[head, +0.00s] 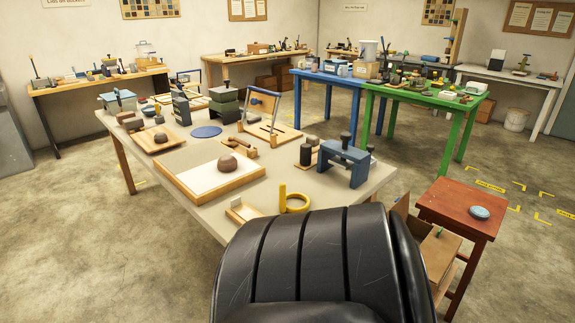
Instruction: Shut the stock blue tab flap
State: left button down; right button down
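I cannot make out for certain a flap with a blue tab. A possible candidate is the upright frame with a blue top bar (263,93) on a wooden base, on the near worktable (208,207). It stands raised from its base, but I cannot tell whether it is a flap. A brown upright panel (401,205) shows beside the red-brown side table, partly hidden by a black padded form. Neither of my grippers is in view.
The black ribbed form (310,255) fills the bottom centre and hides the table's near corner. The red-brown side table (462,203) holds a blue round object (480,212). A blue-grey press-like stand (343,160) is near the worktable's right edge. Open floor lies at right.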

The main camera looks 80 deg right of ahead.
aim_at(401, 206)
jog(key=i+z, duration=0.15)
jog(key=z, duration=0.3)
jog(key=i+z, duration=0.2)
jog(key=z, duration=0.25)
jog(key=i+z, duration=0.2)
jog(key=z, duration=0.2)
jog(key=i+j+z, duration=0.1)
jog(key=z, duration=0.35)
jog(key=i+j+z, duration=0.1)
jog(key=z, duration=0.35)
jog(key=i+j+z, duration=0.2)
jog(key=z, duration=0.25)
jog(key=i+j+z, duration=0.1)
jog(key=z, duration=0.3)
jog(key=i+j+z, duration=0.1)
jog(key=j+z, duration=0.35)
jog(key=l, duration=0.15)
